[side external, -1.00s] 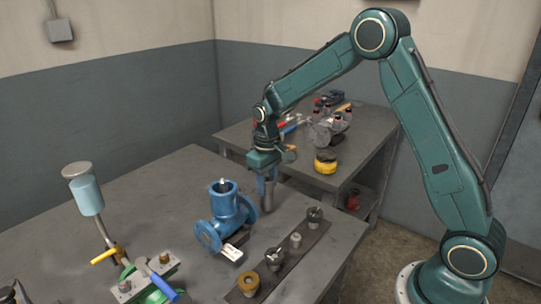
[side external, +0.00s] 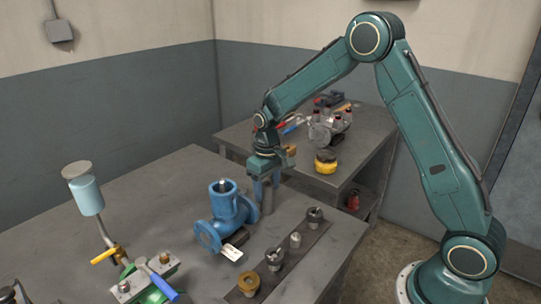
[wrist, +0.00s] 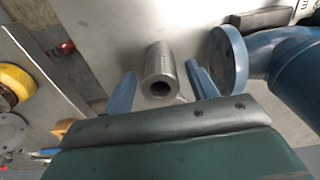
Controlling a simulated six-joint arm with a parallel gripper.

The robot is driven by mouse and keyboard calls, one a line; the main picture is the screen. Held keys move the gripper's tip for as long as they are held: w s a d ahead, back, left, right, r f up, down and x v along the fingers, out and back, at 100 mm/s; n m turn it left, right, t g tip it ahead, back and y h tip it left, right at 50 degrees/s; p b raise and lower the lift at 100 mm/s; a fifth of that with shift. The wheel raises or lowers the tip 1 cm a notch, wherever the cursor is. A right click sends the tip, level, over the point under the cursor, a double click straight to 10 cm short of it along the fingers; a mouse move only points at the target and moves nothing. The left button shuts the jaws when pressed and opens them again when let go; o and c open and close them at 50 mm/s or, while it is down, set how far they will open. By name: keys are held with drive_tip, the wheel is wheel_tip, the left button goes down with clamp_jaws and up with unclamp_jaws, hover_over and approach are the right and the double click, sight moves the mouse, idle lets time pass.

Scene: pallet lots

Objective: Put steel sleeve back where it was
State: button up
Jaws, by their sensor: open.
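The steel sleeve (side external: 268,203) is a plain grey metal cylinder standing upright on the grey workbench, just right of the blue valve body. In the wrist view the sleeve (wrist: 157,72) shows its round open bore and sits between my two blue fingers. My gripper (side external: 265,188) points down over the sleeve, with its fingers around the upper part. In the wrist view my gripper (wrist: 161,72) is open, with visible gaps between the sleeve and both fingers. The far finger is partly hidden in the side view.
The blue flanged valve (side external: 224,208) stands close to the sleeve, its flange (wrist: 228,60) near one finger. A dark strip (side external: 262,272) with several round fittings lies along the front edge. A green vise with a blue handle (side external: 162,287) is at left. Open bench lies behind the valve.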

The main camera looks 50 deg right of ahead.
drive_tip(key=shift+r, duration=0.1)
wheel_tip(320, 180, up, 12)
idle(0.7)
drive_tip(key=shift+s+r, duration=0.15)
idle(0.4)
drive_tip(key=s+a+r+t, duration=0.3)
drive_tip(key=s+r, duration=0.6)
drive_tip(key=s, duration=0.5)
drive_tip(key=s+a+f+t, duration=0.1)
drive_tip(key=s+t, duration=0.1)
drive_tip(key=s, duration=1.3)
drive_tip(key=shift+a+t, duration=0.25)
drive_tip(key=shift+t, duration=0.05)
